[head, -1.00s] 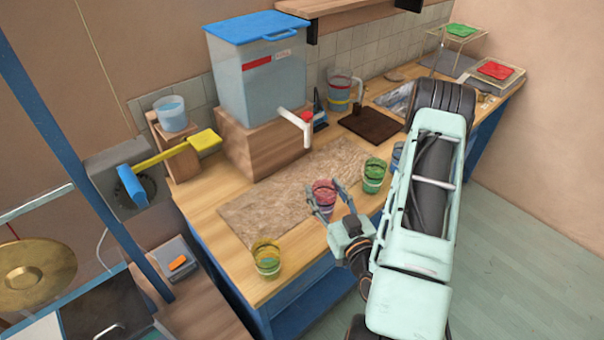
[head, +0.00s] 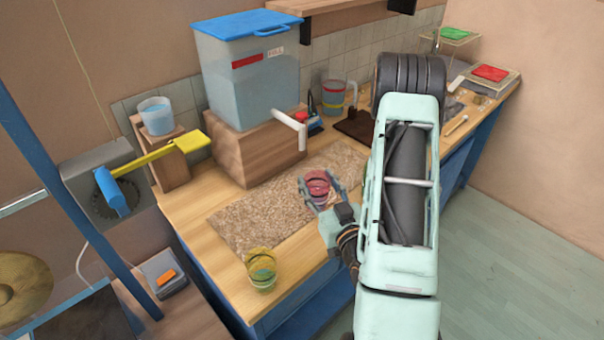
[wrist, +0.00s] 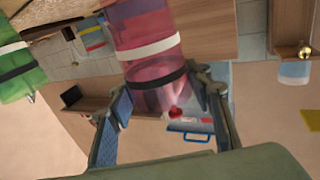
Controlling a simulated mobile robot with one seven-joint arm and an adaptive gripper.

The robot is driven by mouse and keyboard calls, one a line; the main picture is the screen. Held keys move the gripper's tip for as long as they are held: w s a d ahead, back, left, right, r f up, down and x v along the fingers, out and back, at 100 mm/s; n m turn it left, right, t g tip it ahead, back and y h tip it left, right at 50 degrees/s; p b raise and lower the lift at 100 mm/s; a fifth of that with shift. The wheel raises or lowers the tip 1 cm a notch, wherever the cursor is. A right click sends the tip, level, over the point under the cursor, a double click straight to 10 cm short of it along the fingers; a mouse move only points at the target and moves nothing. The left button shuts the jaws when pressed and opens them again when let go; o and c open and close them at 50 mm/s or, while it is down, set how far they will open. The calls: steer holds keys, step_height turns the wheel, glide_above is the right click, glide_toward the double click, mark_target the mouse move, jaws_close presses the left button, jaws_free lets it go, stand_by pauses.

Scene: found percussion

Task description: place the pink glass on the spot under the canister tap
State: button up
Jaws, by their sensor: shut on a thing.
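The pink glass (head: 318,183) is between the fingers of my gripper (head: 322,194), which is shut on it, over the right part of the speckled mat. In the wrist view the pink glass (wrist: 150,35), with white and black bands, sits between both fingers (wrist: 163,85). The canister (head: 248,85), clear with a blue lid, stands on a wooden block behind and left of the glass. Its white tap (head: 290,128) with a red knob points toward the front. I cannot make out a marked spot under the tap. Whether the glass touches the mat is unclear.
The speckled mat (head: 250,215) has free room left of the glass. A green glass (wrist: 20,65) shows in the wrist view. A banded jug (head: 334,98) and a dark board (head: 355,127) are behind.

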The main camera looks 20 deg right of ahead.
mark_target(313, 176)
steer(key=shift+w+f+b, duration=0.15)
steer(key=shift+w+b, duration=0.3)
steer(key=shift+w, duration=0.25)
steer(key=w+b, duration=0.3)
steer(key=b, duration=0.6)
steer(key=shift+w+f, duration=0.1)
steer(key=shift+w, duration=0.2)
steer(key=w+b, duration=0.1)
steer(key=b, duration=0.2)
steer(key=shift+r, duration=0.2)
steer(key=shift+w+b, duration=0.1)
steer(key=shift+b, duration=0.45)
steer(key=shift+w+f+p, duration=0.1)
steer(key=shift+w+f, duration=0.45)
steer(key=shift+w, duration=0.3)
steer(key=shift+w+f+p, duration=0.1)
steer(key=shift+w+f, duration=0.45)
steer(key=shift+w, duration=0.3)
steer(key=shift+w+f+p, duration=0.1)
steer(key=shift+w+f, duration=0.45)
steer(key=shift+w, duration=0.3)
